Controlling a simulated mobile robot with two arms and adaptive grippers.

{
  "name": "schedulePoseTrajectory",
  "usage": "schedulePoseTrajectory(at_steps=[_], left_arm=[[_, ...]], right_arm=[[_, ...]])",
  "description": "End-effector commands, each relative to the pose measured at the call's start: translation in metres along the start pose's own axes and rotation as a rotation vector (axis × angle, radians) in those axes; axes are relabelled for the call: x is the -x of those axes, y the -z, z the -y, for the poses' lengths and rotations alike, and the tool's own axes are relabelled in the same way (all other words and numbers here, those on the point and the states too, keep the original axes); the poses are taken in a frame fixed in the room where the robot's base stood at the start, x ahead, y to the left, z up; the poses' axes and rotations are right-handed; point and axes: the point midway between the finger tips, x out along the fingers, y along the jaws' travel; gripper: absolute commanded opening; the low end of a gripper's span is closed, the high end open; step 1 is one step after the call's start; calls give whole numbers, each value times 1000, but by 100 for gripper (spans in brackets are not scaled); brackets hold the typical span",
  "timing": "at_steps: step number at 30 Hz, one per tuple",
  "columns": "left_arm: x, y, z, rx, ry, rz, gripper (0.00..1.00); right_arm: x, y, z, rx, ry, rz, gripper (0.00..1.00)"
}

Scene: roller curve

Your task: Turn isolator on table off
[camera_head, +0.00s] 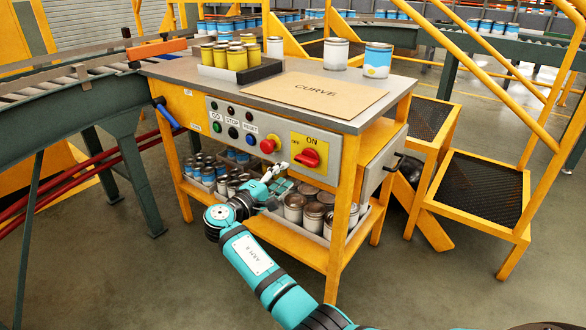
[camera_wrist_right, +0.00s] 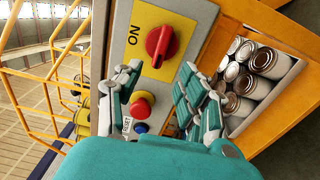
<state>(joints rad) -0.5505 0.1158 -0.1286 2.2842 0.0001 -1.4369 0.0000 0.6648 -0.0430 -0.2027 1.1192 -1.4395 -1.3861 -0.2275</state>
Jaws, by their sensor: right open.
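The isolator is a red rotary knob (camera_head: 308,158) on a yellow plate (camera_head: 313,143), on the front panel of the yellow-framed table. "ON" is printed above it, and a small label is to its left. In the right wrist view the knob (camera_wrist_right: 161,42) is in clear sight, just beyond the fingertips. Its raised handle looks roughly crosswise to the ON mark; which end points where I cannot tell. My right gripper (camera_head: 277,171) is in front of the panel, below and left of the knob. Its fingers (camera_wrist_right: 160,72) are spread, empty and apart from the knob. My left gripper is out of view.
A red push button (camera_head: 268,145) sits left of the isolator, close to my fingers; several small buttons are further left. Cans (camera_head: 311,215) fill the lower shelf. The tabletop (camera_head: 230,85) holds a can tray and a "CURVE" board (camera_head: 317,95). Yellow steps (camera_head: 475,195) stand right.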

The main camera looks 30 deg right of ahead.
Motion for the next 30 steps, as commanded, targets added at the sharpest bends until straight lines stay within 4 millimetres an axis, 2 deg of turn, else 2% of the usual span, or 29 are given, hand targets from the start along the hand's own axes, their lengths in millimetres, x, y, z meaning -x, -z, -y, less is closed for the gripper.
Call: schedulePoseTrajectory(at_steps=[3,8,24,27,29,30], left_arm=[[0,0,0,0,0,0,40],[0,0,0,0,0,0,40],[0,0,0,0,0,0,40],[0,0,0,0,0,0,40],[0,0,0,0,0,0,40],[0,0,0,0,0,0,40]], right_arm=[[19,0,0,0,0,-2,40],[32,0,0,-1,0,-1,40],[33,0,1,-1,2,0,40],[34,-8,17,-7,40,-5,40],[35,-18,39,-19,96,-11,40],[36,-27,59,-31,146,-16,40]])
